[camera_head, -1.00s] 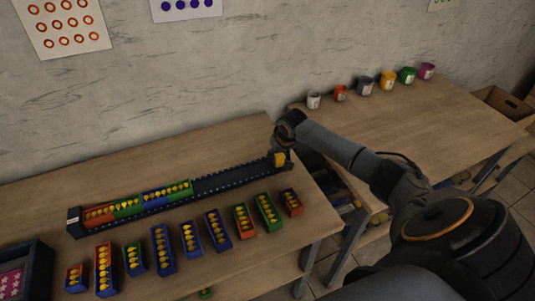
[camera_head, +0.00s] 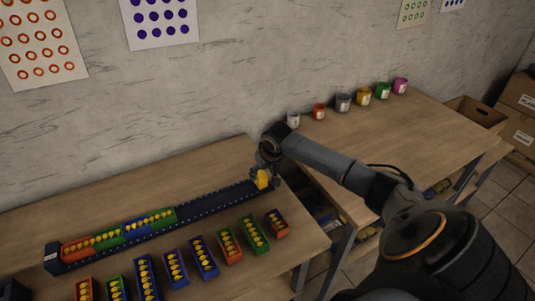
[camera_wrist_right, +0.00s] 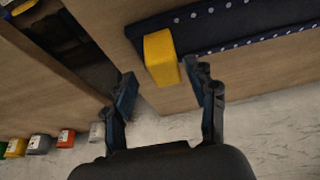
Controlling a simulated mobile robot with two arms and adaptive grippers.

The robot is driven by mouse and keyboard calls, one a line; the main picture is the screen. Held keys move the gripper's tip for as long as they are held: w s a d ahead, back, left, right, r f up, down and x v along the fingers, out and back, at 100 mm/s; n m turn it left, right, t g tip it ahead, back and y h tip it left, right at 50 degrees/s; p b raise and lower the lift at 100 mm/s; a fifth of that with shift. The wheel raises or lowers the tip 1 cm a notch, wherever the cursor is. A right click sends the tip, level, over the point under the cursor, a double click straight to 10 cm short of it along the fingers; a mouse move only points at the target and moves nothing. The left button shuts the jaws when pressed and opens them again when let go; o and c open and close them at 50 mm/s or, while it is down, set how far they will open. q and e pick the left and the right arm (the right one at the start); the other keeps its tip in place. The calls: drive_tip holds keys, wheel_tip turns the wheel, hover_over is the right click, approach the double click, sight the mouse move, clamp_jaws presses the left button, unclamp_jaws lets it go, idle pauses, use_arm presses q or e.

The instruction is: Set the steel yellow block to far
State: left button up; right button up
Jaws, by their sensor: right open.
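The yellow block (camera_head: 262,179) sits at the right end of the dark long rail (camera_head: 212,204) on the left table. It also shows in the right wrist view (camera_wrist_right: 161,58), at the end of the rail with its rows of pale dots. My right gripper (camera_wrist_right: 164,88) is open, with one finger to each side of the block's near end in that view. I cannot tell whether either finger touches it. In the head view the right gripper (camera_head: 269,158) is at the block, on its far side. My left gripper is not in view.
Colored trays (camera_head: 125,228) of yellow pieces fill the rail's left part; its right part is empty. Several loose trays (camera_head: 205,257) stand in front of the rail. Cups (camera_head: 343,103) line the right table's back. A gap separates the tables.

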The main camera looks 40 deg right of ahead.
drive_tip(key=v, duration=0.8)
drive_tip(key=shift+s, duration=0.15)
drive_tip(key=shift+d+r, duration=0.1)
